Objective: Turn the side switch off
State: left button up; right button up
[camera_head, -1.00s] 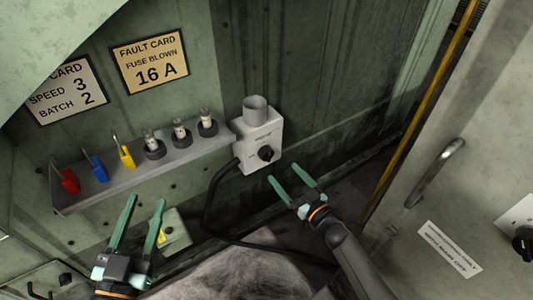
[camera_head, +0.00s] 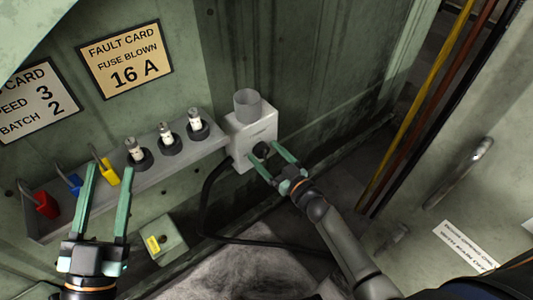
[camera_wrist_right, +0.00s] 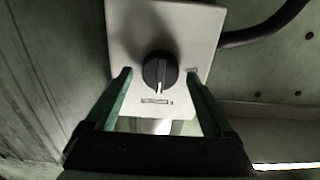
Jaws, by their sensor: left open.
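The side switch is a pale box (camera_head: 256,128) on the green wall with a black rotary knob (camera_head: 261,149) on its face. In the right wrist view the knob (camera_wrist_right: 160,69) has a white mark pointing down toward a small label. My right gripper (camera_head: 264,152) is open, one finger to each side of the knob. In the right wrist view its fingers (camera_wrist_right: 158,75) stand apart from the knob with gaps on both sides; I cannot tell their depth. My left gripper (camera_head: 108,170) is open and empty in front of the shelf, away from the switch.
A grey shelf (camera_head: 90,205) holds red, blue and yellow padlocks and three fuses (camera_head: 166,133). A black cable (camera_head: 204,195) runs from the box. A small green box (camera_head: 165,238) is below the shelf. A cabinet door with a handle (camera_head: 470,160) stands at right.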

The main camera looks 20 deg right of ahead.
jog(key=c, duration=1.3)
jog(key=shift+n, duration=0.4)
jog(key=n, duration=0.3)
jog(key=shift+a+n, duration=0.1)
jog(key=shift+n, duration=0.3)
jog(key=shift+f+n, duration=0.1)
jog(key=shift+n, duration=0.7)
jog(key=shift+n+b, duration=0.35)
jog(key=shift+n, duration=0.55)
jog(key=n+b, duration=0.1)
jog(key=n, duration=0.4)
jog(key=shift+a+f+n, duration=0.1)
jog(key=shift+n, duration=0.2)
pick_arm(q)
jog(key=s+d+r+m+t+h+b, duration=0.1)
jog(key=s+r+m+h, duration=0.4)
jog(key=r+h, duration=0.1)
jog(key=shift+s+r+h+b, duration=0.25)
jog(key=shift+r+h+b, duration=0.05)
jog(key=shift+h, duration=0.1)
pick_arm(e)
jog(key=n, duration=0.4)
jog(key=shift+n, duration=0.3)
